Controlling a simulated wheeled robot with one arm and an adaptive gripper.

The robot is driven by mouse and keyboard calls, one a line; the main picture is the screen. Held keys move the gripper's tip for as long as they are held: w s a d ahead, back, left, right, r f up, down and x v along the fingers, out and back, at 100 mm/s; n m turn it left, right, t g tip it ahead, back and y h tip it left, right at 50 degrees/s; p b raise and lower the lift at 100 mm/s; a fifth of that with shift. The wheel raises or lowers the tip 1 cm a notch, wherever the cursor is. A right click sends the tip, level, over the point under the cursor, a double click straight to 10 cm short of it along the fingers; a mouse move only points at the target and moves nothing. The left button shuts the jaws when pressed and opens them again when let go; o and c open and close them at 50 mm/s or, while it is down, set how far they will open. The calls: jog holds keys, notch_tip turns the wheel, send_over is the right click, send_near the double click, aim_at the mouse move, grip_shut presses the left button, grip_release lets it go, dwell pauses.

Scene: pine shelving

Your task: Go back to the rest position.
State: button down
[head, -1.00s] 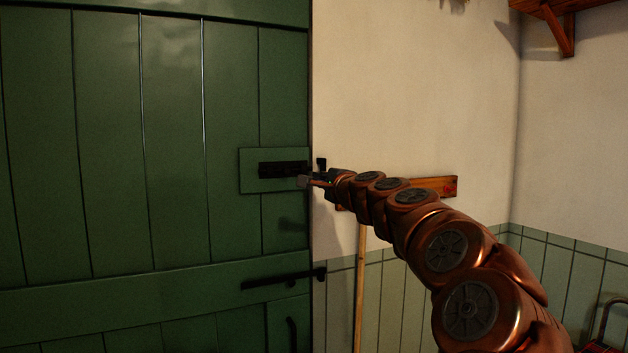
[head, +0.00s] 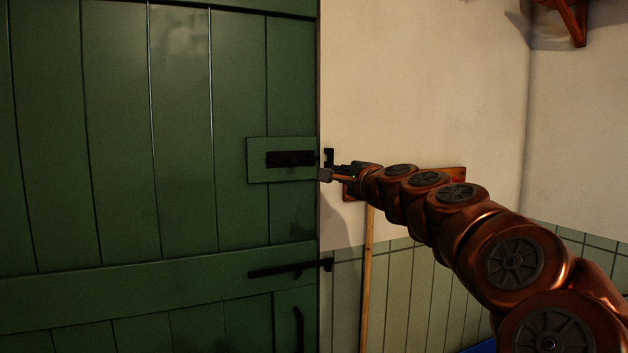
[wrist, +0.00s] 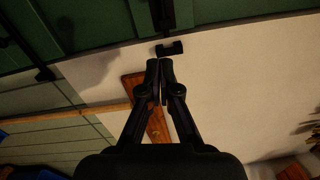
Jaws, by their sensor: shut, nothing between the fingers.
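My gripper (head: 326,175) is at the end of my copper arm, in front of the wall just right of the green door's edge. In the wrist view its two dark fingers (wrist: 160,66) are together with nothing between them. The green door (head: 180,130) fills the left of the head view. A black bolt (head: 290,159) sits on a green block on the door, left of my fingertips. A black catch (head: 328,157) is on the wall beside the door edge; it also shows just beyond the fingertips in the wrist view (wrist: 170,48). I see no contact with it.
A brown wooden board (head: 457,176) on the wall is partly behind my arm. A pole (head: 366,280) hangs or stands below it. A lower black bar (head: 285,269) and a handle (head: 299,328) are on the door. A wooden bracket (head: 573,20) is at top right.

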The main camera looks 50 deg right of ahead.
jog(key=w+a+f+n+y, duration=0.3)
jog(key=w+a+n+y, duration=0.15)
jog(key=a, duration=0.55)
jog(key=a+f+n+g+y+p, duration=0.1)
jog(key=a+f+n+g+y, duration=0.15)
jog(key=a+f, duration=0.45)
jog(key=a+f+n+g+y, duration=0.2)
jog(key=a+f+n, duration=0.15)
jog(key=a, duration=0.65)
jog(key=a+f+n+g+y+p, duration=0.15)
jog(key=a+f+n, duration=0.3)
jog(key=a, duration=0.45)
jog(key=s+a+f+n+g, duration=0.5)
jog(key=s+a+f+g, duration=0.3)
jog(key=s+f, duration=0.45)
jog(key=s+f+n+g+h, duration=0.1)
jog(key=s+f, duration=0.3)
jog(key=s, duration=0.4)
jog(key=s+d+f+n+g+h, duration=0.1)
jog(key=s+f+n+g+h, duration=0.1)
jog(key=s, duration=0.7)
notch_tip(320, 180, down, 2)
jog(key=shift+d+f+n+g+p, duration=0.3)
jog(key=shift+n+g, duration=0.4)
jog(key=shift+g, duration=0.2)
